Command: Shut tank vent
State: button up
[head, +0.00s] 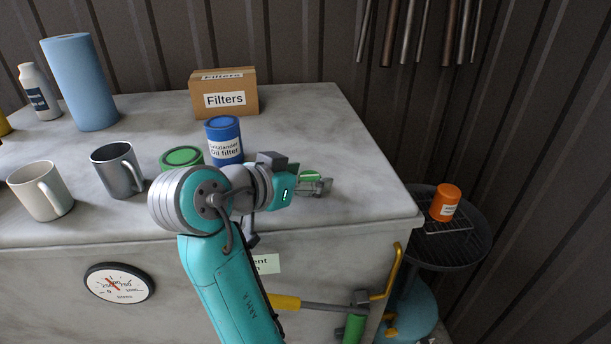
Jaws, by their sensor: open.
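On the front face of the bench, a white label (265,263) reads "...ent" over a line ending in "n"; my arm hides its left part. Below it, a grey bar with a yellow grip (285,302) runs nearly level to a fitting beside a green part (353,328). A bent yellow handle (386,272) stands at the bench's right front corner. I cannot tell which of these is the vent's own control. My gripper (318,184) is open above the bench top near its right side, apart from these handles. A small green patch shows at its fingers.
A blue oil filter can (224,142), a green-topped can (182,157) and two mugs (118,170) stand left of my gripper. A Filters box (224,97) is behind. A gauge (118,283) is on the front face. An orange can (445,203) stands on a round grille (462,245).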

jog(key=v, duration=1.2)
